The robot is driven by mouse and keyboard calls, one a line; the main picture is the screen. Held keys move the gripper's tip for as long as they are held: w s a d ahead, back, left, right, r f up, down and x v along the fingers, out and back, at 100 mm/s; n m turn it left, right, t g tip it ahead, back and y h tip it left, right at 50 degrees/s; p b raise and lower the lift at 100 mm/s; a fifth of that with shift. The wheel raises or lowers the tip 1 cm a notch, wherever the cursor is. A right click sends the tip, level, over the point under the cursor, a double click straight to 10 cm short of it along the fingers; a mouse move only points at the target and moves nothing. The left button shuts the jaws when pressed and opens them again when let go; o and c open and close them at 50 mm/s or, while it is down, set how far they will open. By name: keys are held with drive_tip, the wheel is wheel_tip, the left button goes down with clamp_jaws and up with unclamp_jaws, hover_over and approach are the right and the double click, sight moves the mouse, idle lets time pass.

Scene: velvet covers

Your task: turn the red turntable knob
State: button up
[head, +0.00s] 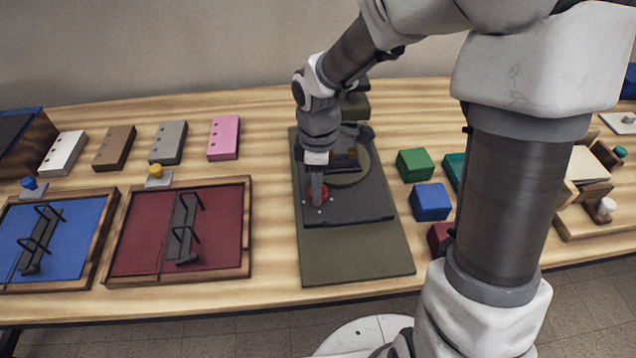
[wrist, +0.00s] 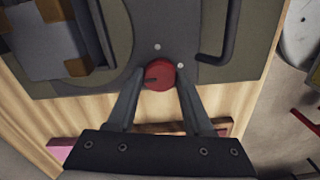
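The red turntable knob (head: 318,193) sits on the dark grey turntable plate (head: 365,200), near the plate's left front part. In the wrist view the red knob (wrist: 160,74) shows a dark pointer line and has small pale dots beside it. My gripper (head: 317,196) points down right at the knob in the head view and hides part of it. In the wrist view my gripper (wrist: 155,85) has its two fingers apart, one on each side of the knob. I cannot tell whether the fingers touch it.
The turntable stands on an olive mat (head: 355,255). A dark bar handle (wrist: 222,45) lies close to the knob in the wrist view. Green (head: 414,165) and blue (head: 431,201) blocks stand right of the mat. A framed red panel (head: 140,240) is to the left.

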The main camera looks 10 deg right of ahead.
clamp_jaws()
drive_tip(key=shift+m, duration=0.4)
drive_tip(key=m, duration=0.3)
drive_tip(key=shift+m, duration=0.4)
drive_tip(key=m, duration=0.9)
drive_tip(key=shift+m, duration=2)
